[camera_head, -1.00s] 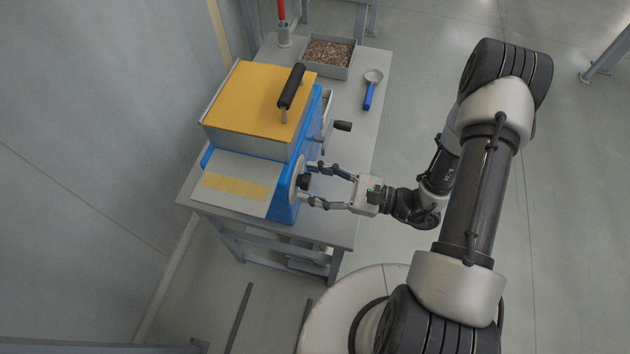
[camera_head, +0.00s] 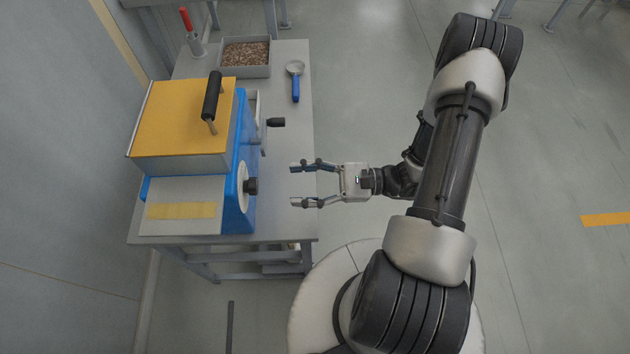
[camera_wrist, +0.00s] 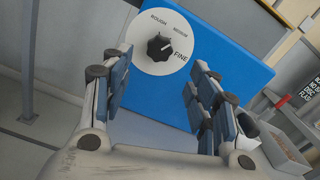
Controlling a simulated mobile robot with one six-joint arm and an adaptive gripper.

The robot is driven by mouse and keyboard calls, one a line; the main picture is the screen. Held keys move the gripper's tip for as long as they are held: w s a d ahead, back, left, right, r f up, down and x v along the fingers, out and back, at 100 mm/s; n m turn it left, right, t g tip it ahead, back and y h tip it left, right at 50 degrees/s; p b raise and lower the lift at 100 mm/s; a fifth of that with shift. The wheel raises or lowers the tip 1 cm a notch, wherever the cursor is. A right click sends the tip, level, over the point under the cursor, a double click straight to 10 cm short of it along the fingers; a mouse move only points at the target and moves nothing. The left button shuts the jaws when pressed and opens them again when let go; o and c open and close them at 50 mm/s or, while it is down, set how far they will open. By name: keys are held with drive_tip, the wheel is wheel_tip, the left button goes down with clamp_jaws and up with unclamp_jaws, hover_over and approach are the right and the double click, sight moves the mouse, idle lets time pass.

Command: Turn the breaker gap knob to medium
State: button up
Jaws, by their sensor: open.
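The breaker gap knob (camera_head: 251,186) is a small black knob on a pale round dial (camera_head: 242,187), on the right side of the blue machine. In the wrist view the knob (camera_wrist: 159,47) sits on the dial, marked ROUGH, MEDIUM and FINE. A pale mark on the knob's upper right seems to point toward MEDIUM, but it is too small to be sure. My gripper (camera_head: 294,186) is open and empty, to the right of the knob and apart from it. Its fingers face the dial, and the knob shows between and beyond them in the wrist view.
The blue machine (camera_head: 236,212) has a yellow lid (camera_head: 180,115) with a black handle. A crank (camera_head: 275,122) juts out behind the knob. A tray of grain (camera_head: 246,56) and a blue-handled scoop (camera_head: 295,85) are on the grey table. Floor to the right is clear.

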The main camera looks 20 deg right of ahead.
drive_tip(key=shift+v, duration=1.55)
drive_tip(key=s+r+n+h, duration=0.4)
drive_tip(key=r+n+h, duration=0.4)
drive_tip(key=r, duration=0.3)
drive_tip(key=s+r+n+g+h, duration=0.1)
drive_tip(key=s+r+n+h, duration=0.4)
drive_tip(key=r+n+h, duration=0.4)
drive_tip(key=shift+a+r+n+g, duration=0.35)
drive_tip(key=shift+r+n, duration=0.65)
drive_tip(key=shift+r, duration=0.6)
drive_tip(key=shift+s, duration=0.1)
